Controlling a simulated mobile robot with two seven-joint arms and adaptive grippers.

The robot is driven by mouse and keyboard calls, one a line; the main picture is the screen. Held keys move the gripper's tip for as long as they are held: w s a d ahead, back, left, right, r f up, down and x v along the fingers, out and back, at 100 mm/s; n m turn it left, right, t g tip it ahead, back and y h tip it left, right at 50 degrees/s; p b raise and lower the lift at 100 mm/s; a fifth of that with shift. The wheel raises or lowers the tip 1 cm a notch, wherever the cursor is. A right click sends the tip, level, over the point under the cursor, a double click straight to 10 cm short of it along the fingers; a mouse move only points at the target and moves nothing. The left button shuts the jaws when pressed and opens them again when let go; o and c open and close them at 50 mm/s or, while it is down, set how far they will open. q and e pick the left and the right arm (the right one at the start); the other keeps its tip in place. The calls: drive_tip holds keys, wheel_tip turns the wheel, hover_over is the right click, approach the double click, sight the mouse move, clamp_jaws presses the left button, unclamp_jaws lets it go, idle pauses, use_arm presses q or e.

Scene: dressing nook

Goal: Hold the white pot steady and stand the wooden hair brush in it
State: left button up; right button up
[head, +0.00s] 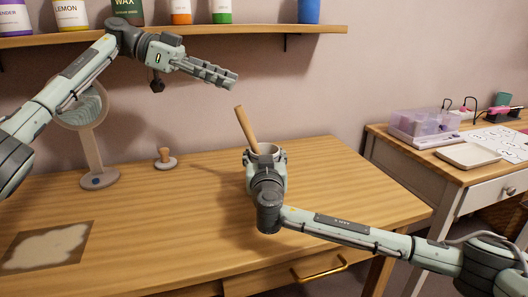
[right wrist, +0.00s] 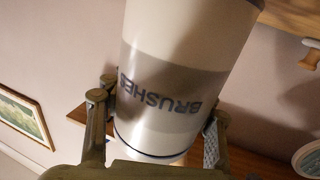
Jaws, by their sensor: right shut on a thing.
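The white pot (head: 271,149) stands on the wooden table, mostly hidden behind my right gripper in the head view. In the right wrist view the pot (right wrist: 185,60) shows a grey band lettered BRUSHES. My right gripper (head: 265,163) is shut on the pot, with a finger on each side. The wooden hair brush (head: 246,128) leans to the left at the pot, its handle up and its lower end hidden behind the rim. My left gripper (head: 218,76) is in the air above and left of the brush, apart from it. Its fingers overlap, so their opening is unclear.
A round mirror or fan on a stand (head: 93,150) and a small wooden-knobbed stand (head: 165,159) are at the table's back left. A shelf (head: 260,29) with several containers hangs above. A side table at right holds a clear organizer (head: 434,119). The table's middle left is clear.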

drive_tip(key=o, duration=1.5)
drive_tip(key=shift+o, duration=0.2)
